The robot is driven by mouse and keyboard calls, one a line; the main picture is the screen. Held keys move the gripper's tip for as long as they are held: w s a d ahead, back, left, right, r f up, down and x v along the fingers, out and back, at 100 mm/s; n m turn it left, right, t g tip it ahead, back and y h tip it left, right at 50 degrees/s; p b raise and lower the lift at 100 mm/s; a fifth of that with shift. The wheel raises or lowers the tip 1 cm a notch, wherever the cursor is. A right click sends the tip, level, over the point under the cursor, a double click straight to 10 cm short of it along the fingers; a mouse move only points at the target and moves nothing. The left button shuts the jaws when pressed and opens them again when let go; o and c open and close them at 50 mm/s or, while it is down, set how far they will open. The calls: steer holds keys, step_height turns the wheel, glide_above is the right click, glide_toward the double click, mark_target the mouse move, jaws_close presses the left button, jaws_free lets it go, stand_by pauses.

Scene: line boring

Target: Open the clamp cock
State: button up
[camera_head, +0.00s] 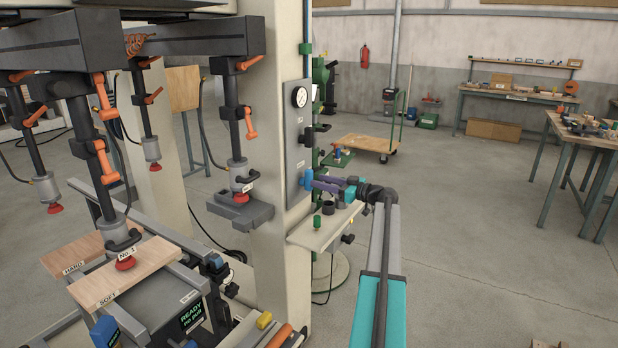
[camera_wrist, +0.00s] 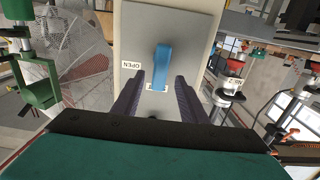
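The clamp cock is a blue handle (camera_wrist: 163,66) on a grey panel (camera_wrist: 190,30) fixed to a cream column. In the wrist view an OPEN label (camera_wrist: 125,63) sits to its left, upside down; another small label shows partly by its lower end. My gripper (camera_wrist: 160,82) is open. Its two dark purple fingers stand apart at the left and right of the handle's lower part, with gaps visible; contact cannot be made out. In the head view the blue cock (camera_head: 308,178) is at the panel's lower edge, with my gripper (camera_head: 318,184) right by it.
A round gauge (camera_head: 299,97) and a black valve are higher on the panel. A small shelf (camera_head: 325,228) with a green-topped item and a black cup sits below my gripper. Clamp cylinders and wooden boards (camera_head: 125,270) stand to the left. Open floor lies to the right.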

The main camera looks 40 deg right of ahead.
mark_target(310, 178)
steer(key=shift+p+x, duration=0.65)
steer(key=shift+x, duration=2.2)
jaws_close()
